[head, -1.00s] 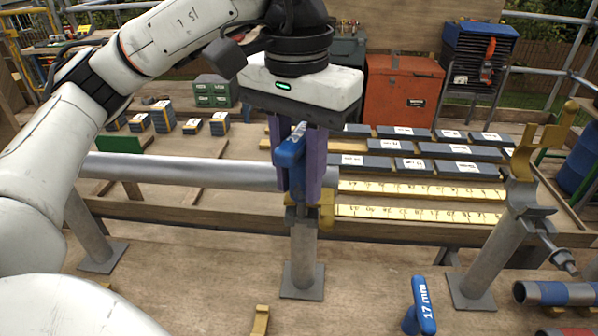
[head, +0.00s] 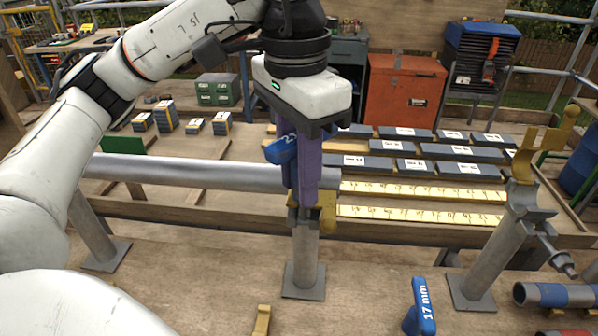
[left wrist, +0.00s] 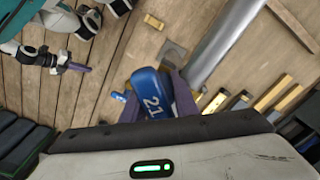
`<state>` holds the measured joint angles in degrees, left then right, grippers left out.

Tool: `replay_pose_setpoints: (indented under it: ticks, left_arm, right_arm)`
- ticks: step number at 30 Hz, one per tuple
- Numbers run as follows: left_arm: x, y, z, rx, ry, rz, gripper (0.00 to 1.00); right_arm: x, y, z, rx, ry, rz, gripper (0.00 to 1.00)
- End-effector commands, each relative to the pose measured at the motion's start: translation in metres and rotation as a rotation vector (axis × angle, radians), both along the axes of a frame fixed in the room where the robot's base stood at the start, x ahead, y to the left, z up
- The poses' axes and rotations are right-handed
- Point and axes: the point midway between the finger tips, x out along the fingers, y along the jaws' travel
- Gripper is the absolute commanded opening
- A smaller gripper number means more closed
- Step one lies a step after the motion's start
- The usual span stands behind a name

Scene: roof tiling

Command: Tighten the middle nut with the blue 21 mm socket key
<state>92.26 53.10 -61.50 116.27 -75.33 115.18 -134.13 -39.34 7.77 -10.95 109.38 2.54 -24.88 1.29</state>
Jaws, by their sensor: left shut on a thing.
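My left gripper (head: 304,190) is shut on the blue socket key (head: 281,150), upright over the clamp (head: 327,213) on the middle post (head: 304,265). The key's handle points left between the purple fingers. In the left wrist view the key (left wrist: 152,95) shows the number 21. The key's lower end and the middle nut are hidden by the fingers and clamp, so I cannot tell how they meet. My right gripper (left wrist: 77,67) shows small at the upper left of the left wrist view; its jaw state is unclear.
A grey pipe (head: 190,170) runs left from the middle post. The right post's yellow clamp (head: 525,160) stands open. A blue 17 mm key (head: 421,308) stands in front. Dark tiles (head: 400,148) and yellow marked strips (head: 420,192) lie on the deck behind.

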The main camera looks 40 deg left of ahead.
Motion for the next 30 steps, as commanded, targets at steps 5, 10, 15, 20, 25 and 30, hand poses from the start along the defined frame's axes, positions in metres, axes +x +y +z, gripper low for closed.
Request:
replay_pose_setpoints:
  ticks: [5,10,15,20,25,30]
  left_arm:
    - [0.000,0.000,0.004,-0.001,-0.001,0.016,0.00]
    - [0.001,0.000,0.015,-0.001,-0.003,0.018,0.00]
    - [0.002,0.001,0.026,-0.003,-0.011,0.019,0.00]
    - [0.001,0.001,0.033,-0.002,-0.008,0.019,0.00]
    - [0.001,0.000,0.040,-0.001,-0.004,0.019,0.00]
    - [0.001,0.000,0.047,-0.001,-0.003,0.018,0.00]
  right_arm:
    - [0.000,0.000,0.005,-0.001,0.002,-0.001,0.00]
    - [0.000,-0.001,0.014,-0.001,0.003,0.000,0.00]
    - [0.000,-0.001,0.023,-0.001,0.003,0.000,0.00]
    - [0.000,-0.001,0.031,-0.001,0.003,0.000,0.00]
    - [0.000,-0.001,0.039,-0.001,0.002,-0.001,0.00]
    - [0.000,0.000,0.045,-0.001,0.002,-0.001,0.00]
